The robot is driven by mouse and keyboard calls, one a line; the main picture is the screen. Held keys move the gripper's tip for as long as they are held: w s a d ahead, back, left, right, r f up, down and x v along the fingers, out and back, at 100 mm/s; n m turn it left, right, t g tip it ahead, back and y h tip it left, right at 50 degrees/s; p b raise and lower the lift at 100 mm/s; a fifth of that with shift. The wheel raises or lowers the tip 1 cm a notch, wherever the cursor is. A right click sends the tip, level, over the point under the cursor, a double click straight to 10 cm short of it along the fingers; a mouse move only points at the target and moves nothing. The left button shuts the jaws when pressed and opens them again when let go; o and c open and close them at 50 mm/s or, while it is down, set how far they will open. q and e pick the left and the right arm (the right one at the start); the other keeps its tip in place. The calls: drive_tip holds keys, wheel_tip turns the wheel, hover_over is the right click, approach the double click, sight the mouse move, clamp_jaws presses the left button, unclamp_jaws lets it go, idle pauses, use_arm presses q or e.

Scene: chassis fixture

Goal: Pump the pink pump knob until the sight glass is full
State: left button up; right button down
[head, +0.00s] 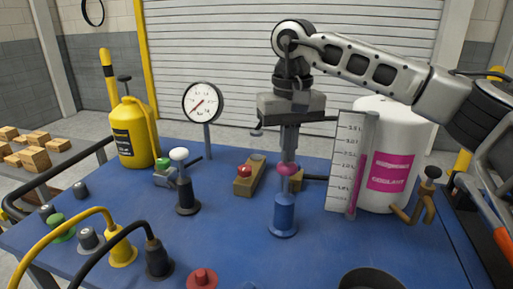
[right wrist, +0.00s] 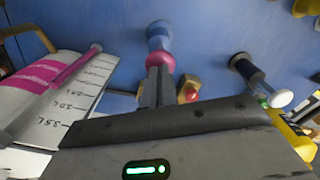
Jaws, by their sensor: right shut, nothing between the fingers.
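The pink pump knob (head: 287,168) sits on top of a blue pump body (head: 284,214) in the middle of the table. It also shows in the right wrist view (right wrist: 160,61). My right gripper (head: 288,159) points straight down with its fingers shut and empty. The fingertips are right at the top of the knob, touching it or very nearly so. The sight glass (head: 356,170) is an upright tube on a white scale board (head: 343,150). Pink liquid fills it to a little over half its height; the upper part looks empty. My left gripper is out of view.
A white coolant tank (head: 412,150) stands behind the scale board. A white-topped black plunger (head: 187,195), a red-knobbed wooden block (head: 243,178) and a gauge (head: 203,103) are left of the pump. A brass valve (head: 424,200) stands right. Yellow and black hoses arch at front left.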

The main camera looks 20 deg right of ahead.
sight(287, 167)
drive_tip(key=shift+f+b, duration=1.45)
drive_tip(key=shift+f, duration=1.4)
drive_tip(key=shift+r+p, duration=0.65)
drive_tip(key=shift+r, duration=0.05)
wheel_tip(287, 167, up, 4)
drive_tip(key=p, duration=0.3)
drive_tip(key=shift+r+p, duration=0.15)
drive_tip(key=shift+p, duration=0.15)
